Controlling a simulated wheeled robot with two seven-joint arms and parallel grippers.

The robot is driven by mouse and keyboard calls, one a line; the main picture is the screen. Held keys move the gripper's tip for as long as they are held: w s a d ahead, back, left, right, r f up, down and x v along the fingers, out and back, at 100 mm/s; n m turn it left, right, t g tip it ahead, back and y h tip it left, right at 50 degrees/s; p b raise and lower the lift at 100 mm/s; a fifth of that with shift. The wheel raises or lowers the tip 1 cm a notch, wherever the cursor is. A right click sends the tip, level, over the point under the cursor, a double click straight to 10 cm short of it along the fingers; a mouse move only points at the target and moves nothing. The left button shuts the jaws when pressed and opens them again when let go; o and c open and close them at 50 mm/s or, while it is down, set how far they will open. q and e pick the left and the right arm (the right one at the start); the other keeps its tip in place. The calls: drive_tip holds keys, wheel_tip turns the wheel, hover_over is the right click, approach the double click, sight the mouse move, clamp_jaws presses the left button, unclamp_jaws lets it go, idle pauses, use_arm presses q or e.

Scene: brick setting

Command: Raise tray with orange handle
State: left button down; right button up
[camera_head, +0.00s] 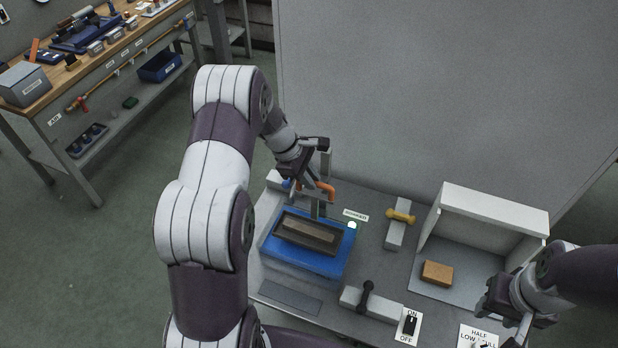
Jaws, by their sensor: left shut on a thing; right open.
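The orange handle (325,188) stands at the back of the blue box, joined to a grey upright piece. My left gripper (312,182) reaches down from the left and is shut on the orange handle, partly covering it. A dark tray (284,236) with a brownish block on it sits in the top of the blue box (300,262). The link between handle and tray is partly hidden. My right gripper (516,322) is open at the lower right, apart from the tray.
A brown brick (437,272) lies in a pale open-sided housing (495,208) on the right. A yellow handle (400,216) on a grey block and a black lever (367,290) stand between. An ON/OFF switch (409,325) is at the front. A grey wall rises behind.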

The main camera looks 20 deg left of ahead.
use_arm(q)
drive_tip(key=shift+w+r, duration=0.2)
drive_tip(key=shift+r, duration=0.1)
use_arm(e)
drive_tip(key=shift+s, duration=0.1)
use_arm(q)
drive_tip(key=c, duration=1.1)
unclamp_jaws()
drive_tip(key=shift+s+d, duration=0.25)
drive_tip(key=shift+a+r, duration=0.1)
drive_tip(key=v, duration=1.2)
drive_tip(key=shift+r, duration=0.3)
use_arm(e)
drive_tip(key=shift+s+d, duration=0.1)
drive_tip(key=shift+d, duration=0.05)
use_arm(q)
drive_tip(key=shift+s, duration=0.15)
use_arm(e)
drive_tip(key=shift+f, duration=0.1)
drive_tip(key=shift+d, duration=0.1)
